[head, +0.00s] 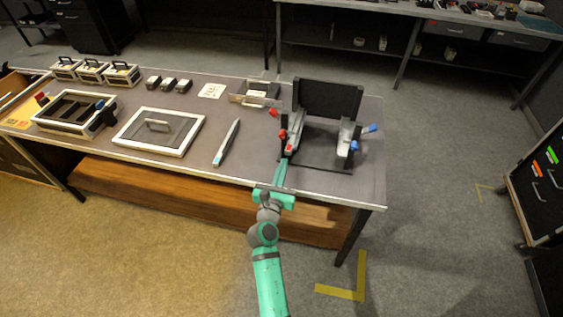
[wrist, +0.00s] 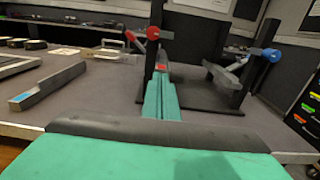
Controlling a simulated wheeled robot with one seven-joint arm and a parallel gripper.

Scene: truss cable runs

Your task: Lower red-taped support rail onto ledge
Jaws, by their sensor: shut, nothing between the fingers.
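The red-taped support rail (head: 297,130) is a grey bar on the left side of a black stand (head: 325,97). Its red tape (wrist: 161,67) shows in the wrist view just beyond my fingertips. The ledge under it is not clear to see. My gripper (head: 282,166) is shut and empty, its green fingers together, pointing at the near end of the rail. In the wrist view the fingertips (wrist: 162,80) hide part of the rail, and I cannot tell if they touch it. Red knobs (wrist: 153,33) sit on the left posts.
A second grey rail (head: 346,132) with blue knobs (head: 369,128) is on the stand's right side. A loose grey bar with a light-blue end (head: 228,142) lies left of the stand. A framed lid (head: 187,140) and an open case (head: 50,123) lie farther left on the table.

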